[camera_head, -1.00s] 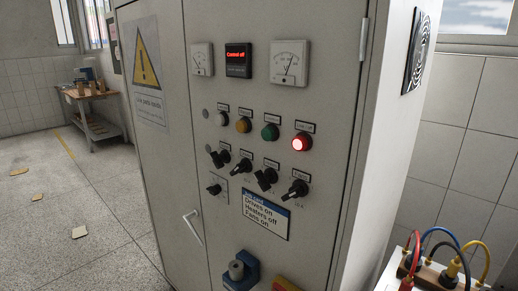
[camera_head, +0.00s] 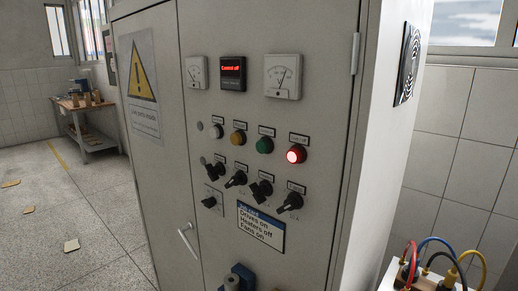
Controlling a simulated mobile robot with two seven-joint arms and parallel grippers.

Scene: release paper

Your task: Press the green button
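The green button (camera_head: 265,145) is on the front of a grey control cabinet (camera_head: 325,120). It is in a row with a white button (camera_head: 217,131), a yellow button (camera_head: 238,138) and a lit red button (camera_head: 296,154). The green button looks unlit. A small display (camera_head: 232,73) above reads "Control off" in red. Neither of my grippers is in view.
Black rotary switches (camera_head: 261,190) sit below the buttons, above a card (camera_head: 261,226) reading drives on, heaters off, fans on. A blue fixture (camera_head: 238,277) and a door handle (camera_head: 188,240) are lower. Coloured cables (camera_head: 440,258) stand at lower right. Floor at left is mostly open.

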